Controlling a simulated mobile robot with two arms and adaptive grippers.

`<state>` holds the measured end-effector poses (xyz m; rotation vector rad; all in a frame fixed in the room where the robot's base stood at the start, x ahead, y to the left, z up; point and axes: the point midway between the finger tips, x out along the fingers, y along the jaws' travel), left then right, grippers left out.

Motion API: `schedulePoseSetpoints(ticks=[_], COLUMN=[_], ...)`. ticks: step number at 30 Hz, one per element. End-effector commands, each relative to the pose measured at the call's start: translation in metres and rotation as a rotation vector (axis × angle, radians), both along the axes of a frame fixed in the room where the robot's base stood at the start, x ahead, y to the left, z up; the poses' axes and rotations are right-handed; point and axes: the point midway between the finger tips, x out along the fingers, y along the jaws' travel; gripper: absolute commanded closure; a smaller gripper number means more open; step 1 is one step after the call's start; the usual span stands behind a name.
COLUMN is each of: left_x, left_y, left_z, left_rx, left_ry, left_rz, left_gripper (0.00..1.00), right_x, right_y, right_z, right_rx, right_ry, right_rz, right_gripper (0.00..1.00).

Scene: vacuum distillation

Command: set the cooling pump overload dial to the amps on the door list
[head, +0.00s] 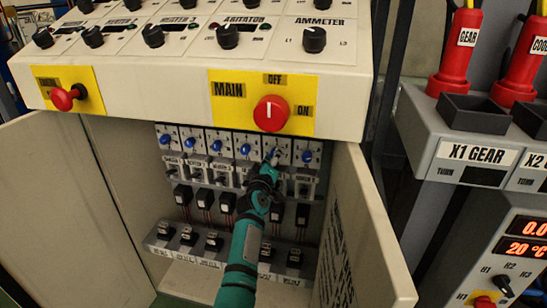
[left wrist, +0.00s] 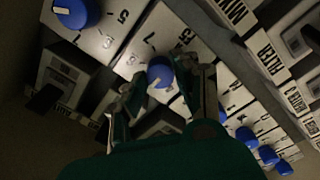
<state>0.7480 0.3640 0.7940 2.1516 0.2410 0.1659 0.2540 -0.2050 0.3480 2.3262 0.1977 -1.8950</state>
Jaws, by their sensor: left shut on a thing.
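A row of blue overload dials (head: 217,148) runs along the top of the open cabinet, each on a pale numbered plate. My left gripper (head: 272,158) is at the fifth dial from the left and hides most of it. In the left wrist view the gripper's fingers (left wrist: 165,88) are shut on this blue dial (left wrist: 160,70), and its pointer is hard to make out. I cannot read which label belongs to it. The door list (head: 335,255) is dark writing on the inside of the right door, too slanted to read. My right gripper is not in view.
Breakers (head: 221,172) and small black units (head: 183,194) sit below the dials. The right cabinet door (head: 365,225) stands open close beside my arm. Above is the console with the red main switch (head: 270,113). A neighbouring dial (left wrist: 75,12) is close to the gripper.

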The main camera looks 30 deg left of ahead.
Motion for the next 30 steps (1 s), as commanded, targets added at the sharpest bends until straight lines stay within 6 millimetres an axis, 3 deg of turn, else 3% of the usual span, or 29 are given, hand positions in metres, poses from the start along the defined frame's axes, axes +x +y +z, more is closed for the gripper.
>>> schedulePoseSetpoints(ticks=[10,11,15,30], left_x=[-0.0003,-0.0003,-0.0002,-0.0001], left_y=[0.0012,0.0012,0.0010,0.0002], left_z=[0.0003,0.0003,0.0003,-0.0013], left_rx=[-0.001,-0.001,0.000,0.037], left_ry=[-0.002,-0.002,-0.001,0.008], left_rz=[0.002,0.002,0.002,0.000], left_gripper=[1.00,0.66,0.48,0.47], right_x=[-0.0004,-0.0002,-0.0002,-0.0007], right_y=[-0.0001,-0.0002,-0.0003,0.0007], right_z=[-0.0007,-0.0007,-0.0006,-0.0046], right_rx=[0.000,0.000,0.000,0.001], right_ry=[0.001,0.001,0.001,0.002], right_rz=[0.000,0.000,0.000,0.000], right_gripper=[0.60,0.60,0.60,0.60])
